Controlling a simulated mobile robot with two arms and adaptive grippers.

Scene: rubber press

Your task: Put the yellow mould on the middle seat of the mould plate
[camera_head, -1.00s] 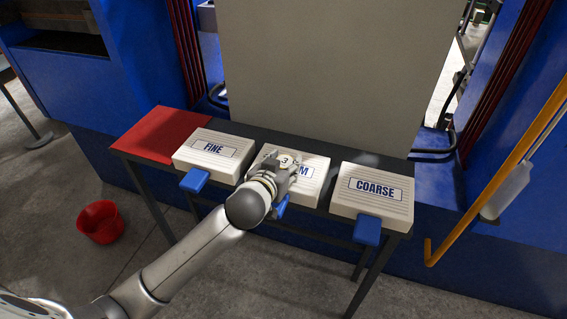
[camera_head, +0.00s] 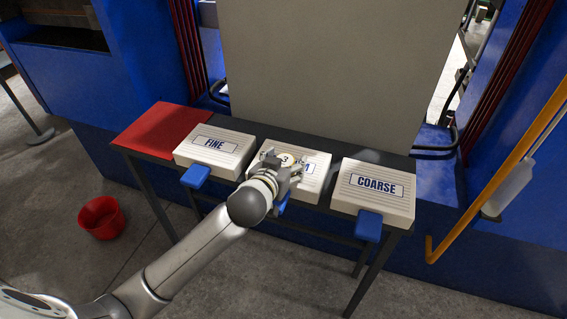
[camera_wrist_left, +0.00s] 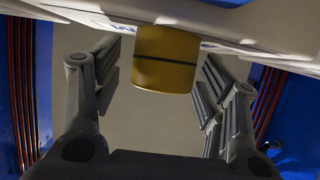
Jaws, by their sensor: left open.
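The yellow mould (camera_wrist_left: 166,58) is a short cylinder with a dark line round it. In the head view its pale round top (camera_head: 286,159) carries a 3. It is over the middle white block (camera_head: 312,187), whose label is mostly covered. The wrist view appears upside down, with the mould against the pale block at its top edge. My left gripper (camera_head: 284,166) is open, one finger on each side of the mould, with gaps visible in the wrist view (camera_wrist_left: 165,85). My right gripper is not in view. I cannot make out a mould plate with seats.
The FINE block (camera_head: 228,157) and the COARSE block (camera_head: 350,203) flank the middle one, each with a blue tab in front. A red mat (camera_head: 160,132) covers the table's left end. A large grey panel (camera_head: 330,60) stands behind. A red bucket (camera_head: 102,218) is on the floor.

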